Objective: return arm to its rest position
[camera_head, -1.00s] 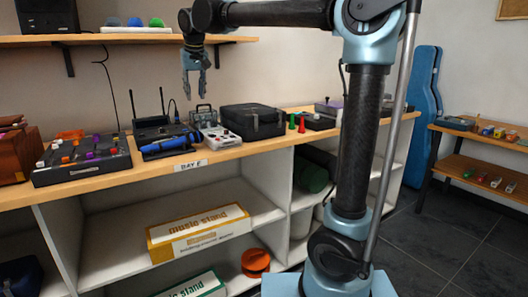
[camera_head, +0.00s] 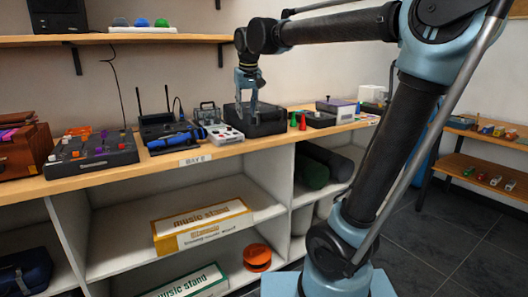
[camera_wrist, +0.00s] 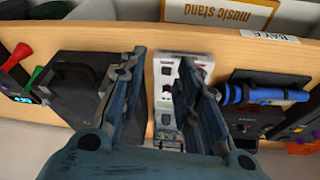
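My gripper (camera_head: 247,100) hangs fingers down above the wooden counter (camera_head: 103,182), in front of the black case (camera_head: 258,121) in the head view. In the wrist view my gripper (camera_wrist: 160,85) has its two fingers apart, with nothing between them but the counter and a white device (camera_wrist: 166,75) below. The gripper is open and empty. My arm reaches from the right across the upper part of the head view. The white device (camera_head: 224,134) also shows on the counter in the head view.
A mixer with knobs (camera_head: 92,155) and a blue cylinder (camera_head: 175,139) on a black device stand at left. Red and green cones (camera_head: 302,122) stand right of the case. A wall shelf (camera_head: 160,39) hangs above. Music stand boxes (camera_head: 203,226) lie below the counter.

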